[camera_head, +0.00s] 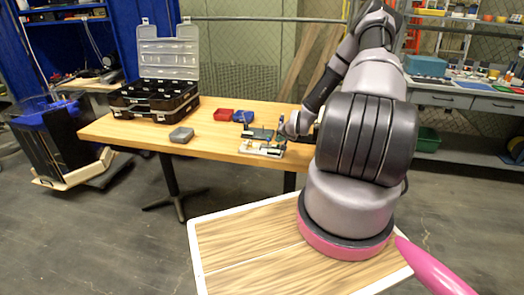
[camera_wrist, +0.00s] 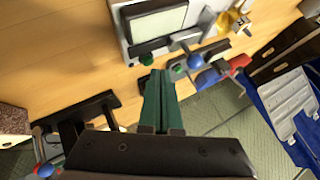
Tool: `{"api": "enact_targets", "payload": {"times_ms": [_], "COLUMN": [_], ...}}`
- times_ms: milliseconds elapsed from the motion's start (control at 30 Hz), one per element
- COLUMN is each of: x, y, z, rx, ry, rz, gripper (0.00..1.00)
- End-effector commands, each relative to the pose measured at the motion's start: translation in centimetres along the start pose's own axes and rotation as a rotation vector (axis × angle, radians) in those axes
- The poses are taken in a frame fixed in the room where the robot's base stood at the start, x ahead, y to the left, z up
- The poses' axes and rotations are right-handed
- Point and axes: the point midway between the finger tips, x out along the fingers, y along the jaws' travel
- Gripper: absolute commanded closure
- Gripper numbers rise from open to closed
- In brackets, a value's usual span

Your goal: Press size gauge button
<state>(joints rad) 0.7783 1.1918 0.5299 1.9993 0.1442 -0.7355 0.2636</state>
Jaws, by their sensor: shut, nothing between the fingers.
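In the head view the size gauge (camera_head: 262,148) is at the table's front edge, small, beside my gripper (camera_head: 281,130).
A blue-knobbed part (camera_wrist: 194,61) and a yellow piece (camera_wrist: 232,22) are right of the screen. The table's left front is clear.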

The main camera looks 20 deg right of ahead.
Motion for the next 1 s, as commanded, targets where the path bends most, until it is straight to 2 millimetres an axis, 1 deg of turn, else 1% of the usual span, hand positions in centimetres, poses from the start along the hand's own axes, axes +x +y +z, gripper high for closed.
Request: {"api": "enact_targets", "payload": {"times_ms": [433, 1000], "x": [-0.6, -4.3], "y": [-0.4, -3.1], "z": [-0.5, -3.2], "rx": [-0.001, -0.001], "ry": [0.002, 0.001], "rz": [0.000, 0.000], "gripper": [1.00, 1.00]}}
